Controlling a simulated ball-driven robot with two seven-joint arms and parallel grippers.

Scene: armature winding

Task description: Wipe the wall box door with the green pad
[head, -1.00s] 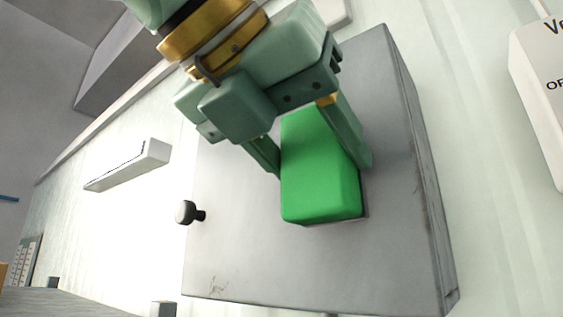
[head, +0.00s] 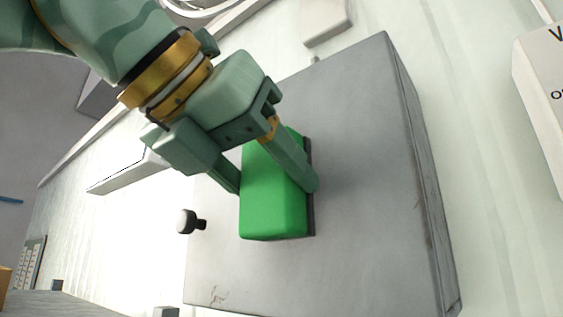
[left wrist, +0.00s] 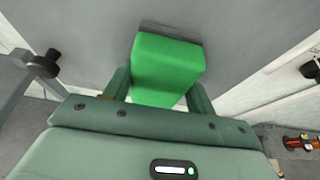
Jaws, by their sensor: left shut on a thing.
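The wall box door (head: 360,130) is a flat grey panel on the white wall, with a dark reddish-brown mark near its lower left corner. A black round knob (head: 186,221) sticks out at its left edge. My left gripper (head: 272,188) is shut on the green pad (head: 272,205), with one finger on each side. The pad lies against or very close to the door's left-middle part; a dark backing shows along its right edge. In the left wrist view the green pad (left wrist: 166,68) sits between the fingers in front of the grey door (left wrist: 245,40). My right gripper is not in view.
A white sign with black letters (head: 545,90) is on the wall at right. A white bar-shaped fixture (head: 125,178) juts out at left. A small grey box (head: 325,20) is above the door. The door's right half is clear.

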